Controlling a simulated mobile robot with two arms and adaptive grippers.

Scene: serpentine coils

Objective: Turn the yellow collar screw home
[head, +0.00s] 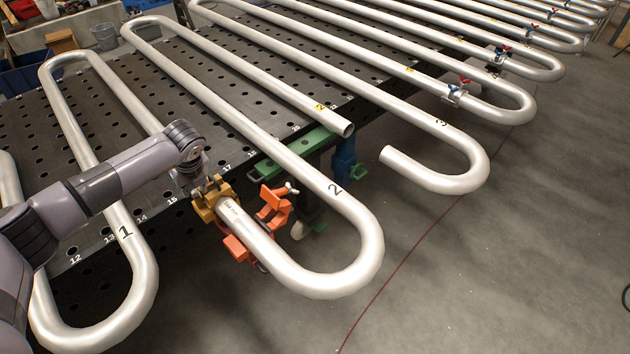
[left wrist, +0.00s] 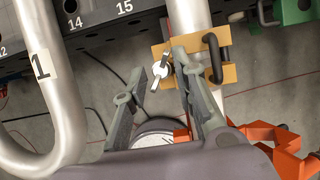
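The yellow collar (head: 206,203) sits around the end of the silver pipe marked 2, at the table's front edge. In the left wrist view the collar (left wrist: 230,73) crosses the pipe, with a black bent handle (left wrist: 215,58) on its right. A silver wing screw (left wrist: 158,74) shows at the collar's left end. My left gripper (head: 189,181) reaches the collar from the left. In the left wrist view my left gripper (left wrist: 159,65) has its fingers apart, with the wing screw between them; contact cannot be told. My right gripper is not in view.
Orange clamps (head: 274,206) stand just right of and below the collar. The U-bend of pipe 2 (head: 335,285) juts past the table edge. Pipe 1 (head: 140,262) lies to the left, near my arm. The perforated dark table (head: 225,140) carries more pipe coils. Open floor lies at right.

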